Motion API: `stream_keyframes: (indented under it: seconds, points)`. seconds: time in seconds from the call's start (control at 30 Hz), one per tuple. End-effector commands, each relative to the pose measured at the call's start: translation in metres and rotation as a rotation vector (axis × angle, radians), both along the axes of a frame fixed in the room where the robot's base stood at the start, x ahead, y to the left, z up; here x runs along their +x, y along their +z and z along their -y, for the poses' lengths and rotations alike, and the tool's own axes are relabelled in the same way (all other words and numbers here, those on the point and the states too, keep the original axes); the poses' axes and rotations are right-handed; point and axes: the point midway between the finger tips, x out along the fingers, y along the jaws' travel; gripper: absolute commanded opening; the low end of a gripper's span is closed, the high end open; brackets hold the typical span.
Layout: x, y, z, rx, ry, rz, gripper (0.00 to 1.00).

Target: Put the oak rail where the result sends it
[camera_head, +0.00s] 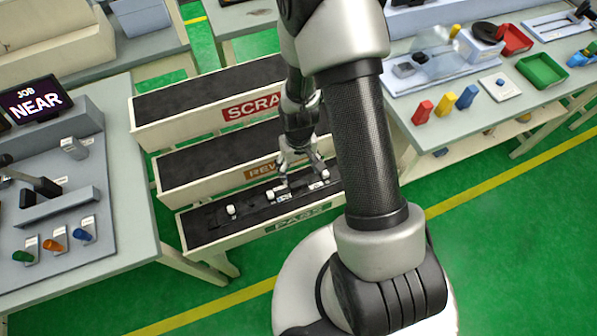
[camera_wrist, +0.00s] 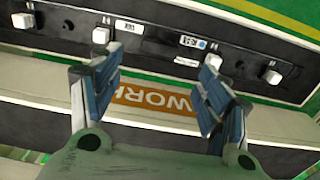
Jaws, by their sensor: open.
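A long dark rail with several white clips (camera_wrist: 155,34) lies in the front trough, marked PACK (camera_head: 300,221). It also shows in the head view (camera_head: 250,207), partly behind my arm. I cannot tell oak on it; it looks black. Small white labels sit on its middle. My gripper (camera_head: 303,172) is above the rail. In the wrist view my gripper (camera_wrist: 157,60) is open, its fingers spread, with nothing held between them. Its fingertips appear close to two of the clips; I cannot tell whether they touch.
The REWORK trough (camera_head: 175,177) and SCRAP trough (camera_head: 150,108) step up behind. A screen (camera_head: 33,99) at left reads JOB NEAR. The left bench (camera_head: 130,220) carries coloured levers. The right bench (camera_head: 420,131) holds coloured blocks, with red (camera_head: 514,40) and green (camera_head: 541,70) trays.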

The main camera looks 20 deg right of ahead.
Motion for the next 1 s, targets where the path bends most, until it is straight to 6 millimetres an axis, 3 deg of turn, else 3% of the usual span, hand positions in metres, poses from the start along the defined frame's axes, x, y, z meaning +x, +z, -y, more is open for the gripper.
stream_keyframes:
  seconds: [0.17,0.27,0.37,0.53,0.67,0.8,1.0]
  points:
    - [0.001,0.019,0.0,0.0,0.0,0.003,0.7]
    - [0.006,0.04,-0.001,-0.002,0.001,0.024,0.7]
    - [0.011,0.081,-0.003,-0.005,0.001,0.062,0.7]
    - [0.003,0.17,-0.009,-0.008,0.0,0.141,0.7]
    - [-0.019,0.231,-0.015,-0.009,0.001,0.203,0.7]
    - [-0.052,0.286,-0.02,-0.009,0.0,0.269,0.7]
    - [-0.108,0.335,-0.026,-0.006,0.0,0.354,0.7]
